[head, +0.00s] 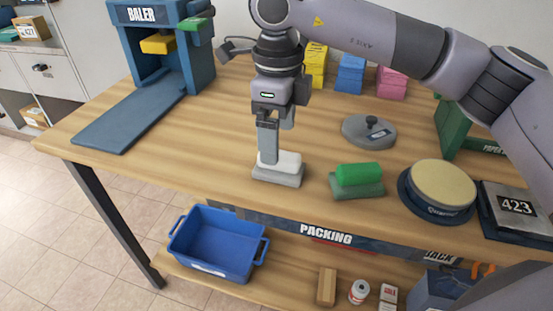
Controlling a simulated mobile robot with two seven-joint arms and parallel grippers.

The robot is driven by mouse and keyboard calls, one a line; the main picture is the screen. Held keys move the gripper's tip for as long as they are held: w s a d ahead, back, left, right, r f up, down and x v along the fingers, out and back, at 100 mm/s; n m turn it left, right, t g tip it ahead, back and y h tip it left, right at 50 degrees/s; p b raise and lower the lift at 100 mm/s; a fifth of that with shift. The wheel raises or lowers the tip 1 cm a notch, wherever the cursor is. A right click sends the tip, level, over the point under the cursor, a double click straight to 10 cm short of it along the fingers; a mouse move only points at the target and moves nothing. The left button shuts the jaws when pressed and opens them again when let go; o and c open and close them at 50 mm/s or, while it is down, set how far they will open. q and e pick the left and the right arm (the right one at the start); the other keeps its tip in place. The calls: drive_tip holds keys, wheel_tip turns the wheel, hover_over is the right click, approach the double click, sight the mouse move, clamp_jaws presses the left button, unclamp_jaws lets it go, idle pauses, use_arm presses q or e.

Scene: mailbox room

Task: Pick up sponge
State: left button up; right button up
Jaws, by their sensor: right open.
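My right gripper (274,150) points straight down over the packing table and is open. Its fingertips are at a white block (291,160) that sits on a grey base (279,177). The near finger covers part of the block, and I cannot tell whether it touches. No item is labelled as a sponge. The white block is the one under my gripper. A round beige pad (443,183) in a dark blue dish and a green roll (358,174) on a dark green base stand to its right. My left gripper is not in view.
A blue baler (165,45) with a flat blue plate (130,120) stands at left. A grey round weight (369,130) lies behind the green roll. A scale reading 423 (516,207) is at right. A blue bin (218,242) sits on the lower shelf. The table's left-middle is clear.

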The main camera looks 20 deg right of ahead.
drive_tip(key=shift+s+f, duration=0.1)
drive_tip(key=shift+f, duration=0.35)
wheel_tip(320, 180, down, 5)
drive_tip(key=shift+d+r, duration=0.1)
drive_tip(key=shift+r, duration=0.05)
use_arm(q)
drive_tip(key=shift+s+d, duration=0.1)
use_arm(e)
drive_tip(key=shift+c, duration=0.3)
drive_tip(key=c, duration=1.1)
drive_tip(key=shift+r, duration=0.1)
use_arm(q)
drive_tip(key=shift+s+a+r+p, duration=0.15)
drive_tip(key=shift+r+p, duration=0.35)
drive_tip(key=shift+p, duration=0.5)
use_arm(e)
wheel_tip(320, 180, up, 20)
